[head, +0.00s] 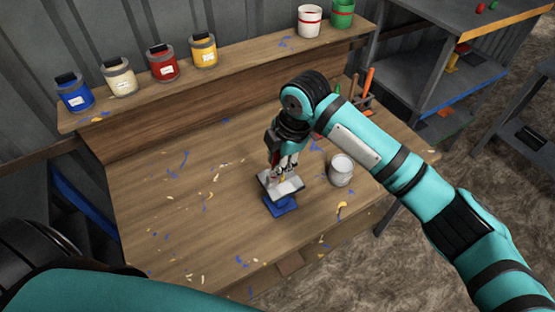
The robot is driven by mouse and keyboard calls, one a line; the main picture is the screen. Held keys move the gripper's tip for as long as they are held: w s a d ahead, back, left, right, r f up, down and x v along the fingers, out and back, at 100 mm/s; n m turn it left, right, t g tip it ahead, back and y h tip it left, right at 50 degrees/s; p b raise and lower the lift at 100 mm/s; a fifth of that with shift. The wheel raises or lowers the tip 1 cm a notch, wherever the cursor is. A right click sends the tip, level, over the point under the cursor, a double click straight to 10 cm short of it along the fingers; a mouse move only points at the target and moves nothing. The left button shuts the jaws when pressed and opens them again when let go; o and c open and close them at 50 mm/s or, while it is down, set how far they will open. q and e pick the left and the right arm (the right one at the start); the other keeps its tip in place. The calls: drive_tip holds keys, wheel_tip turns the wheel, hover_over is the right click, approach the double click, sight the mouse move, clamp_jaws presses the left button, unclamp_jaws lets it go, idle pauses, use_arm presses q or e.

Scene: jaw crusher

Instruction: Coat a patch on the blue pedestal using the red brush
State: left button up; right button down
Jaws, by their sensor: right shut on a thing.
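The blue pedestal (283,207) stands on the workbench near its front, with a pale grey-white plate (269,185) on top. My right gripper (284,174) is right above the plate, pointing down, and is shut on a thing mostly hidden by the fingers. A red part (270,141) shows beside the gripper, and a small yellowish bit shows at the fingertips; I take it for the red brush. I cannot tell whether its tip touches the plate. My left gripper is out of view.
An open white can (341,170) stands right of the pedestal. Upright tools with orange handles (368,82) stand behind my right arm. Several paint jars, including a blue one (75,94), line the back shelf (125,112). The bench's left part is clear apart from paint flecks.

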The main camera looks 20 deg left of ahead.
drive_tip(key=shift+f, duration=0.1)
drive_tip(key=shift+w+a+f+b, duration=0.1)
drive_tip(key=shift+w+a+b, duration=0.2)
drive_tip(key=shift+a, duration=0.1)
drive_tip(key=w+a+b, duration=0.3)
drive_tip(key=w+a, duration=0.1)
drive_tip(key=a, duration=0.2)
drive_tip(key=shift+w, duration=0.25)
drive_tip(key=shift+s+a, duration=0.35)
drive_tip(key=shift+a, duration=0.05)
